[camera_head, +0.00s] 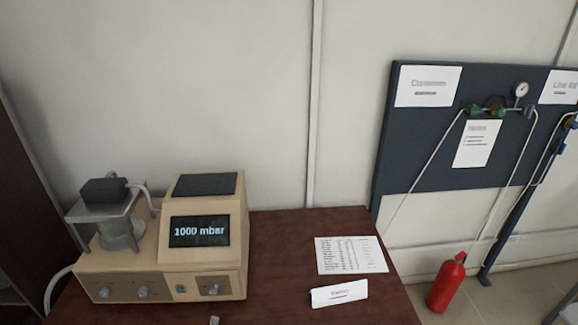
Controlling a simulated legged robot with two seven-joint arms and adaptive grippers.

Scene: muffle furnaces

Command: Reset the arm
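Neither of my arms nor grippers shows in the head view. A beige instrument (205,235) stands on the left part of a dark brown table (280,260). Its dark screen (199,231) reads "1000 mbar". A metal stand (105,207) with a black block on top and a pale round vessel under it sits at the instrument's left. Knobs and a green button line its front panel.
A printed sheet (350,255) and a folded label card (339,293) lie on the table's right. A red fire extinguisher (447,283) stands on the floor to the right. A dark panel (424,142) with a gauge and pipes stands behind. The table's middle is mostly clear.

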